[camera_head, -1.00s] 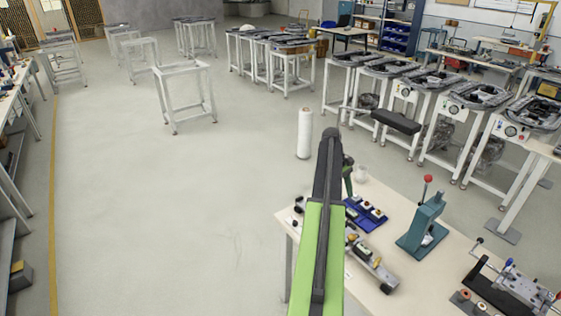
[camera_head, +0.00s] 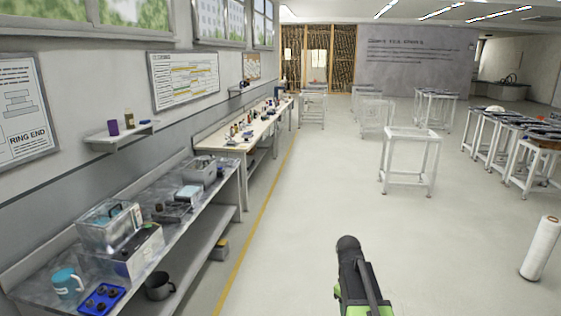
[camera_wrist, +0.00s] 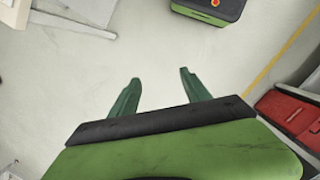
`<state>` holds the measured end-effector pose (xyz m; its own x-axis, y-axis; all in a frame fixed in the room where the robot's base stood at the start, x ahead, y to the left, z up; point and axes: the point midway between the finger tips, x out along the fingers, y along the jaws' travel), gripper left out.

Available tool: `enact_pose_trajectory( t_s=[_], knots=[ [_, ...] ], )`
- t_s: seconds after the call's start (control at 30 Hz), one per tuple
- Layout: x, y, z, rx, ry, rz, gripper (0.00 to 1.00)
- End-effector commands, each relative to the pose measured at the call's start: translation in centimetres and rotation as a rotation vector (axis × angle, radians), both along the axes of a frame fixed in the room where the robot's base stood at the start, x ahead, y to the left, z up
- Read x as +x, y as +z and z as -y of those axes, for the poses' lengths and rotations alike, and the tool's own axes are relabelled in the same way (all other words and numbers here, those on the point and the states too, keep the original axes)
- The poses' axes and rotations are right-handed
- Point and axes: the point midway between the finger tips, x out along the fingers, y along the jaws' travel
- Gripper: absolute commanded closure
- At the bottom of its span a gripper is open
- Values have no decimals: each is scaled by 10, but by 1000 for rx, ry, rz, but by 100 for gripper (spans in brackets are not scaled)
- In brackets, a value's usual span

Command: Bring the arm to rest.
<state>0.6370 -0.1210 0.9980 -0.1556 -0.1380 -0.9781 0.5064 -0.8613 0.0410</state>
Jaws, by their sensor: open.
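My gripper (camera_wrist: 160,88) shows in the wrist view with its two green fingers spread apart. Nothing is between the fingers, and bare pale floor lies behind them. In the head view, part of my green and black arm rises at the bottom, right of centre, over open floor. The fingers do not show in the head view.
A grey bench (camera_head: 195,212) with trays and a blue jug (camera_head: 67,283) runs along the left wall. A yellow line (camera_head: 252,232) marks the floor beside it. An empty white frame stand (camera_head: 410,160) and a white roll (camera_head: 540,248) stand right. The floor between is clear.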

Motion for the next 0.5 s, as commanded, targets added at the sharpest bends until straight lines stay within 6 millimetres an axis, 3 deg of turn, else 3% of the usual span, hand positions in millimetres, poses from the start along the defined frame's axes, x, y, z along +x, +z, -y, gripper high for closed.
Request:
enact_pose_trajectory(
  t_s=[0.03, 0.1, 0.17, 0.27, 0.5],
  knots=[
    [-17, -9, -38, 10, 1, 23, 45],
    [-35, -15, -82, 31, -39, 62, 45],
    [-53, -17, -108, 53, -113, 98, 45],
    [-73, -16, -118, 85, -301, 149, 45],
    [-63, -16, -123, 95, -522, 191, 45]
  ],
)
